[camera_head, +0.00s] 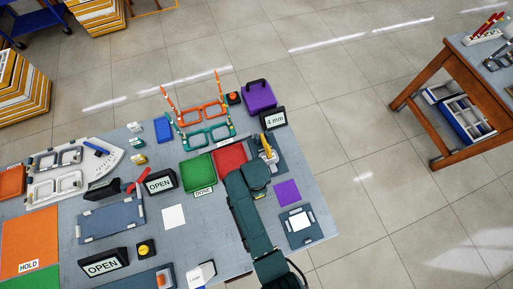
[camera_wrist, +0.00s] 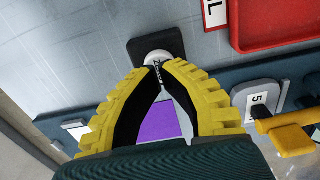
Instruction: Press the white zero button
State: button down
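The white zero button (camera_wrist: 158,56) sits on a black square base (camera_wrist: 172,44) in the upper middle of the wrist view. A small label with dark lettering lies just below it, partly covered by my fingers. My gripper (camera_wrist: 160,66) has yellow ribbed fingers with black inner pads. The fingertips come together right at the button's near edge and overlap it in the picture. Whether they touch it cannot be told. The gripper looks shut with nothing between the tips. In the head view my dark green arm hides the button.
A red tray (camera_head: 231,158) and a green tray (camera_head: 198,173) lie beside my arm. A yellow-handled device (camera_wrist: 287,136) stands at the right in the wrist view. A purple square (camera_head: 287,193) lies flat. A 4 mm sign (camera_head: 274,119) stands at the far edge.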

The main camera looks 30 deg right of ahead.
jog(key=shift+f, duration=0.25)
jog(key=shift+f, duration=0.4)
dwell(0.5)
jog(key=shift+f+b, duration=0.25)
jog(key=shift+b, duration=0.05)
jog(key=shift+r, duration=0.1)
notch_tip(320, 180, up, 6)
jog(key=p, duration=0.6)
jog(key=shift+f, duration=0.2)
dwell(0.5)
